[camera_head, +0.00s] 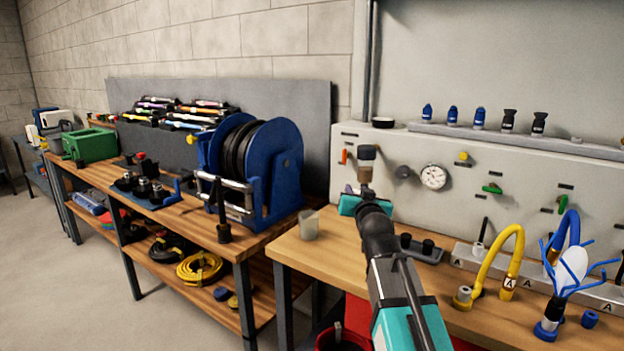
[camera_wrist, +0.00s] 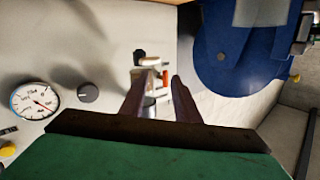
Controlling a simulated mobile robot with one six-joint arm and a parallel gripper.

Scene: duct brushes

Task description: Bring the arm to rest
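My gripper (camera_head: 366,156) is held up in front of the left part of the grey wall panel (camera_head: 400,160), above the right workbench. My arm reaches up to it from the bottom of the head view. In the wrist view the two brown fingers of my gripper (camera_wrist: 161,82) stand apart with a gap between them. Nothing looks gripped; the small orange lever (camera_wrist: 165,77) and pale parts seen between the fingers appear to lie beyond them. The fingertips are small and partly hidden in the head view.
A blue hose reel (camera_head: 275,165) stands left on the wooden bench. A clear cup (camera_head: 309,225) sits at the right bench's left end. A dial gauge (camera_head: 433,177) is on the panel. A yellow hose (camera_head: 490,255) and a blue-pronged stand (camera_head: 552,322) are at the right.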

